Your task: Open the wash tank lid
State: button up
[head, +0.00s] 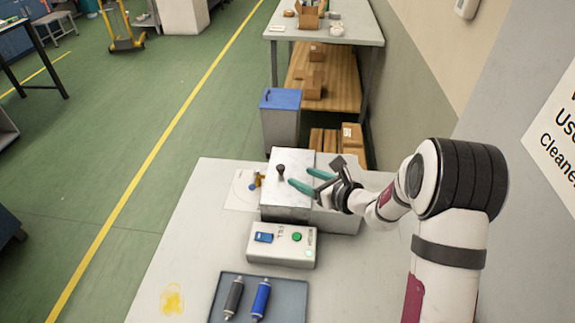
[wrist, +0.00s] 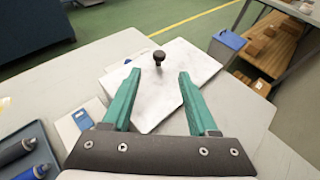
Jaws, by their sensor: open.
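The wash tank is a grey metal box (head: 340,220) on the light table. Its pale metal lid (head: 283,200) lies flat on its left part and has a dark knob (head: 281,171) near the back. In the wrist view the lid (wrist: 165,95) lies beyond and below the fingers, with the knob (wrist: 159,57) standing up ahead of the gap between them. My gripper (head: 304,179) has two green fingers, spread apart and empty. It also shows in the wrist view (wrist: 171,75). The fingertips are close to the knob, on its right in the head view, and not around it.
A control box (head: 282,245) with a blue switch and green button stands in front of the tank. A tray (head: 290,316) holds a dark and a blue roller. A blue-lidded bin (head: 281,115) and a shelf table (head: 338,33) stand behind. A yellow stain (head: 172,299) marks the table's clear left side.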

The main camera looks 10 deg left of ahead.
aim_at(282, 169)
jog(key=x, duration=0.8)
jog(key=shift+a, duration=0.1)
grip_shut()
dwell(1.0)
